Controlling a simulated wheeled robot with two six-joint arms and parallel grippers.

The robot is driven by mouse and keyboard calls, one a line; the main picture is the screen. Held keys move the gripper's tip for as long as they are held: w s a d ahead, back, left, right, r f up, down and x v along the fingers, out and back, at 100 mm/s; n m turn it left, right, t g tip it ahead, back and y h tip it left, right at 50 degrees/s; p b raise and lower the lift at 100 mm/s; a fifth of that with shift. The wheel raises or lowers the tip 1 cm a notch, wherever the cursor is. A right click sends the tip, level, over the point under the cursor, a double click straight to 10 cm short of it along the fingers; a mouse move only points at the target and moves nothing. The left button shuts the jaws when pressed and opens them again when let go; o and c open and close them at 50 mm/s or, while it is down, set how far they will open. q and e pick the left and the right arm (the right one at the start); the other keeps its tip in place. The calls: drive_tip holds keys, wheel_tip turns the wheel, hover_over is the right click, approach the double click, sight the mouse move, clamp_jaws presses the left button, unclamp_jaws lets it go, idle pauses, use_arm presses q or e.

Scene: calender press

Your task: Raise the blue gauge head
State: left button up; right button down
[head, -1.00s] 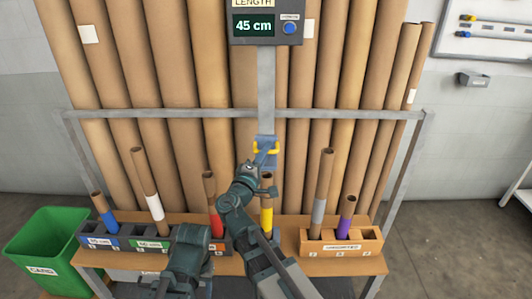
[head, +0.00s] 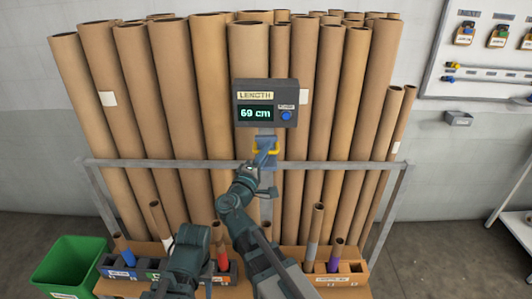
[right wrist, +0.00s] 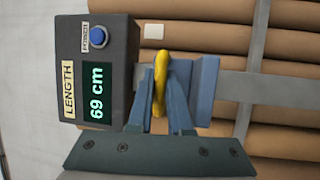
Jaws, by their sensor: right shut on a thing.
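The blue gauge head (head: 268,163) sits on the upright grey post, a short way below the dark display box (head: 265,103), which reads 69 cm. It has a yellow handle (right wrist: 160,72). My right gripper (head: 262,154) is shut on this handle. In the right wrist view its two fingers stand on either side of the yellow bar, with the blue body (right wrist: 206,90) right beside them. That view also shows the display box (right wrist: 95,70) with 69 cm. My left gripper is not in view.
Tall cardboard tubes (head: 210,90) stand behind a grey rail (head: 130,162). Below, short banded tubes stand in a dark rack (head: 115,272) and an orange rack (head: 345,279) on a wooden bench. A green bin (head: 70,265) stands at the left. A tool board hangs at the right.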

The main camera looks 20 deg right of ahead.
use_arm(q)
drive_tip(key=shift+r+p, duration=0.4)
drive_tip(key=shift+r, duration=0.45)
use_arm(e)
drive_tip(key=shift+w+r, duration=0.1)
drive_tip(key=shift+r, duration=0.8)
drive_tip(key=c, duration=1.1)
unclamp_jaws()
drive_tip(key=shift+f, duration=0.1)
